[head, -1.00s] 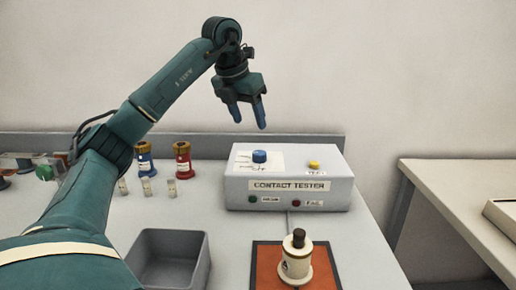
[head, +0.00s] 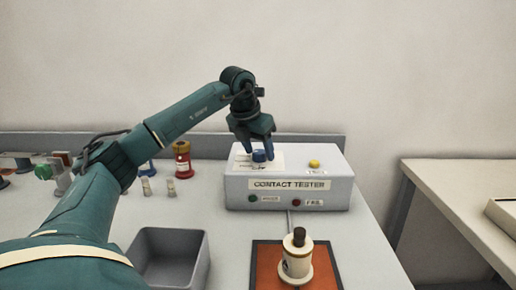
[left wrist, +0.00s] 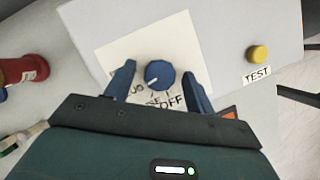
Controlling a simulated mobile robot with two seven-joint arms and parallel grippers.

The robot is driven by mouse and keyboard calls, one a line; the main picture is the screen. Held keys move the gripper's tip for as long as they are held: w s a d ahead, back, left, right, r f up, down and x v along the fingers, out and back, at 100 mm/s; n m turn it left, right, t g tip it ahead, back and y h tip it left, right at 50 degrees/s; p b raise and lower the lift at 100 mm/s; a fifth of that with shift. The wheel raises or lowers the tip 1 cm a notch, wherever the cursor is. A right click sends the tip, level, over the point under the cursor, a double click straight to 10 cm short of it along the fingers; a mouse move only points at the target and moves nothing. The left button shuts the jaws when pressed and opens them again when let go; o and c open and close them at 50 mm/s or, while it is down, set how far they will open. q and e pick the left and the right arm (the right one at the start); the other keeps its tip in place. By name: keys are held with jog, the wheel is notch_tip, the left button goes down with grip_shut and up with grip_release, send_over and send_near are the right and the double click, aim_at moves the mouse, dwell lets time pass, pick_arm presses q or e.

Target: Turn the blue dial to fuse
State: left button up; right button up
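The blue dial (head: 259,156) is on top of the grey contact tester (head: 240,185), on a white label sheet. In the left wrist view the dial (left wrist: 159,74) has a white pointer line toward its lower left. "OFF" shows below the dial; another word at the lower left is partly hidden by a finger. My left gripper (head: 257,152) is above the dial, pointing down. Its blue fingers (left wrist: 158,78) are open, one on each side of the dial, with a gap on both sides. My right gripper is in neither view.
A yellow TEST button (head: 314,164) is on the tester's right top. A cream bushing (head: 296,258) stands on an orange mat (head: 264,270) in front. A grey bin (head: 168,262) and a red bushing (head: 182,160) are nearby.

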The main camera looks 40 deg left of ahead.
pick_arm(q)
jog(key=c, duration=0.9)
jog(key=shift+r+n, duration=0.1)
jog(key=shift+n, duration=0.2)
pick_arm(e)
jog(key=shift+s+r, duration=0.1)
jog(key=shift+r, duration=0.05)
pick_arm(q)
jog(key=shift+d+n+y+p, duration=0.1)
jog(key=shift+n+y+p, duration=0.4)
jog(key=shift+n+p, duration=0.45)
jog(key=n+y+p, duration=0.1)
jog(key=n, duration=0.2)
jog(key=shift+w+n+g, duration=0.1)
jog(key=shift+n+g, duration=0.25)
jog(key=shift+g, duration=0.05)
jog(key=shift+d+n+y+p, duration=0.1)
jog(key=shift+n+y+p, duration=0.35)
jog(key=shift+n, duration=0.35)
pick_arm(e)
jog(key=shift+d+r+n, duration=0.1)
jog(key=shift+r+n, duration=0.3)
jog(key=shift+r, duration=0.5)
pick_arm(q)
jog(key=shift+g, duration=0.3)
jog(key=o, duration=1)
